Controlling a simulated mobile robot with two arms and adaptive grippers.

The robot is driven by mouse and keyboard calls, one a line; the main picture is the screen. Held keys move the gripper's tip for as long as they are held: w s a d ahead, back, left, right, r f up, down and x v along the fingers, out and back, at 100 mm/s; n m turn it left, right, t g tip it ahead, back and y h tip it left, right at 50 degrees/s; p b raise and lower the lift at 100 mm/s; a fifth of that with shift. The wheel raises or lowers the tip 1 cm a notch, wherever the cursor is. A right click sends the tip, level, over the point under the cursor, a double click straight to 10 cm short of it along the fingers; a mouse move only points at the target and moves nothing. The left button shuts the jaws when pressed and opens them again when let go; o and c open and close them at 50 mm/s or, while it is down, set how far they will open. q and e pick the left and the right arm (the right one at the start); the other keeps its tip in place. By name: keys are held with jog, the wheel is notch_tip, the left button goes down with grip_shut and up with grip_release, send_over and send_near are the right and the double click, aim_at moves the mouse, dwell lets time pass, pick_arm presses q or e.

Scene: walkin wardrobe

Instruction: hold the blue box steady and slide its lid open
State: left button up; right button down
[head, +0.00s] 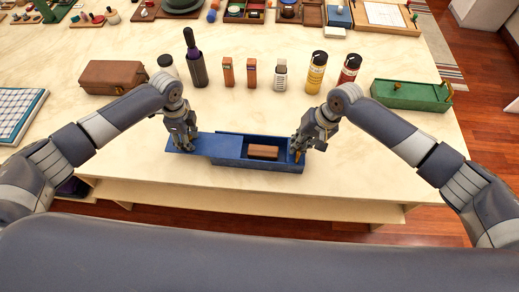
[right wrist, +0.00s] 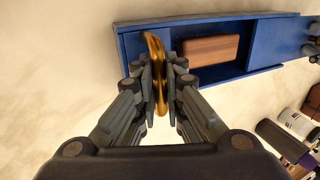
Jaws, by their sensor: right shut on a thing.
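The blue box (head: 270,166) stands on the pale table in front of me, its right part uncovered. A brown block (head: 263,152) lies inside; it also shows in the right wrist view (right wrist: 210,50). The blue lid (head: 212,144) is slid left and sticks out past the box's left end. My left gripper (head: 184,146) is at the lid's outer left part; whether its fingers are closed is unclear. My right gripper (head: 298,150) is at the box's right end. In the right wrist view its fingers (right wrist: 160,85) are shut on a brass handle (right wrist: 157,70).
A brown case (head: 112,77) stands behind my left arm and a green box (head: 410,95) behind my right. Between them is a row with a dark bottle (head: 195,60), a yellow-labelled jar (head: 316,72) and several small containers. The table's front edge is close to the blue box.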

pick_arm(q)
jog(key=shift+s+f, duration=0.15)
jog(key=shift+f, duration=0.05)
jog(key=shift+r, duration=0.85)
pick_arm(e)
jog(key=shift+a, duration=0.1)
pick_arm(q)
jog(key=shift+w+r, duration=0.2)
jog(key=shift+r, duration=2.6)
pick_arm(e)
jog(key=c, duration=1.6)
grip_release()
jog(key=shift+w+r, duration=0.1)
